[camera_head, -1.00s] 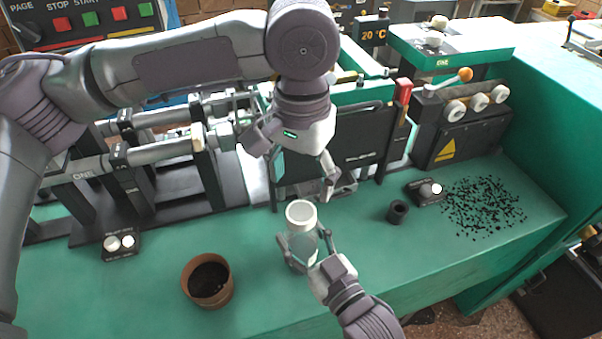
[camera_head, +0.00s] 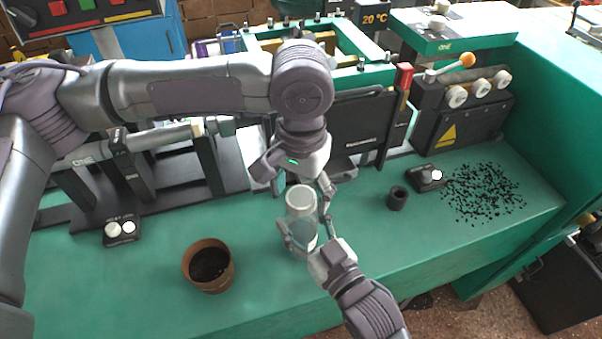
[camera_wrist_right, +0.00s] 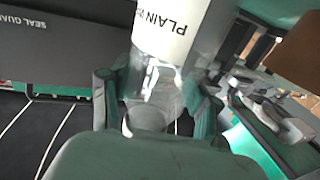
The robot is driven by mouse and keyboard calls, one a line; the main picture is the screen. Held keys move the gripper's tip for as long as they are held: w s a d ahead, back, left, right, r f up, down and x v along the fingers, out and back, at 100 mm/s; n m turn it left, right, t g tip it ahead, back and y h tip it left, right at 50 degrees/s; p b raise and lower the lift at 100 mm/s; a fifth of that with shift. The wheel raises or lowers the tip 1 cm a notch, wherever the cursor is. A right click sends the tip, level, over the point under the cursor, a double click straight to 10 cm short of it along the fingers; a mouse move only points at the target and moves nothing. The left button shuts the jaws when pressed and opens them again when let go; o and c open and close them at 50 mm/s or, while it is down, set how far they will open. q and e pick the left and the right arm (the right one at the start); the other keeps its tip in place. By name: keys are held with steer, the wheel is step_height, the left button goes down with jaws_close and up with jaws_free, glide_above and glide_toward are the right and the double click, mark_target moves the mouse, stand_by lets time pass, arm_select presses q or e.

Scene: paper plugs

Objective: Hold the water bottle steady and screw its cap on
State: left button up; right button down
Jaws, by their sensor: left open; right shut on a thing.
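The water bottle (camera_head: 302,226) stands upright near the middle of the green bench. Its lower part is clear. Its upper part is whitish, and it also shows in the right wrist view as a white band with printed letters (camera_wrist_right: 170,30). I cannot tell whether that band is the cap or a label. My right gripper (camera_head: 304,236) is shut around the bottle's clear body, with a finger on each side. My left gripper (camera_head: 297,185) points down just above the bottle top, its fingers spread on either side. I cannot tell whether it touches the top.
A brown pot of dark stuff (camera_head: 208,265) stands at the left front. A small black ring (camera_head: 397,198) and scattered black bits (camera_head: 483,195) lie to the right. Machine rails and a black panel (camera_head: 366,130) stand close behind the bottle. The bench front is mostly clear.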

arm_select(q)
steer(key=shift+f, duration=0.45)
steer(key=shift+c, duration=0.2)
steer(key=c, duration=1.2)
